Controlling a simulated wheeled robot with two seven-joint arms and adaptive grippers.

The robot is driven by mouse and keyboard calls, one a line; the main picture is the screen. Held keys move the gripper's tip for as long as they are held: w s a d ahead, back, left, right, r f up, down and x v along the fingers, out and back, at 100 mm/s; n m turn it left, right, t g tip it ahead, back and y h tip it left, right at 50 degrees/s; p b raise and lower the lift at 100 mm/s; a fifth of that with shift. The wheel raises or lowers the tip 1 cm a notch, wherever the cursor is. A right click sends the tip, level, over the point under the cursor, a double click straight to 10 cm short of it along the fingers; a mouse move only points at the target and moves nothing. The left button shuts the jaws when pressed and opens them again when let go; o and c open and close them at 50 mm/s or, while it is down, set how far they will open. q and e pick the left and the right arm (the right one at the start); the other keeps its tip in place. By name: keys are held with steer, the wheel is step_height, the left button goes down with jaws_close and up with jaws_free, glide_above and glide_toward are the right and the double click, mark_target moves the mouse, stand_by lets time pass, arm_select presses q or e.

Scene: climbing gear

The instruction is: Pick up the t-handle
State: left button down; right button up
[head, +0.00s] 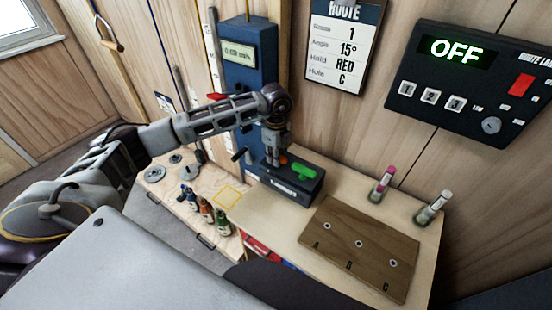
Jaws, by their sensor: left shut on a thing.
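My left gripper (273,153) reaches down over a dark tool block (290,190) on the wooden bench. It is shut on an orange t-handle (283,159), of which only a small part shows beside the fingers. The fingers hide the rest, and I cannot tell whether its shaft is still in the block. A green handle (304,171) sits on the block just right of the gripper, apart from it. My right gripper is not in view.
A brown board (358,245) with holes marked A, B and C lies right of the block. Two small capped containers (381,184) (433,206) stand behind it. Several small bottles (207,211) stand to the left. A blue device (250,62) rises behind the gripper.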

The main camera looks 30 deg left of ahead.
arm_select(q)
steer(key=shift+r, duration=0.15)
steer(key=shift+w+r, duration=0.1)
steer(key=shift+r, duration=0.75)
step_height(320, 180, up, 16)
steer(key=b, duration=0.2)
steer(key=shift+b, duration=0.3)
steer(key=c, duration=2)
jaws_free()
jaws_close()
